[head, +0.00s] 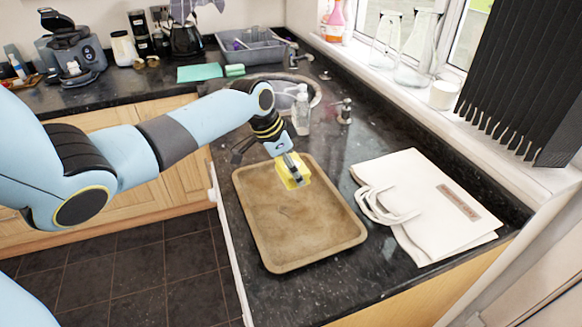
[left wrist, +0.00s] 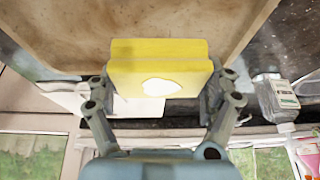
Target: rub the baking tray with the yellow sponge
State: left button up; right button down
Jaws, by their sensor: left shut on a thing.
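The brown baking tray (head: 290,222) lies flat on the dark granite counter in the middle of the head view. It also fills the top of the left wrist view (left wrist: 60,35). The yellow sponge (head: 296,181) is at the far part of the tray, over its surface. In the left wrist view the sponge (left wrist: 160,52) sits between the fingers, with a white patch on its face. My left gripper (head: 291,168) is shut on the sponge. I cannot tell whether the sponge touches the tray. My right gripper is not in view.
A white bag (head: 440,210) lies right of the tray. A clear soap bottle (head: 301,110) stands behind it, near the sink (head: 316,97). A grey dish basin (head: 252,50) and a green cloth (head: 199,72) are farther back. Glass bottles (head: 417,52) stand on the windowsill.

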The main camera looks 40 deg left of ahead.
pick_arm(q)
jog(key=shift+r, duration=1.45)
jog(key=shift+s+f, duration=0.1)
jog(key=shift+s, duration=0.05)
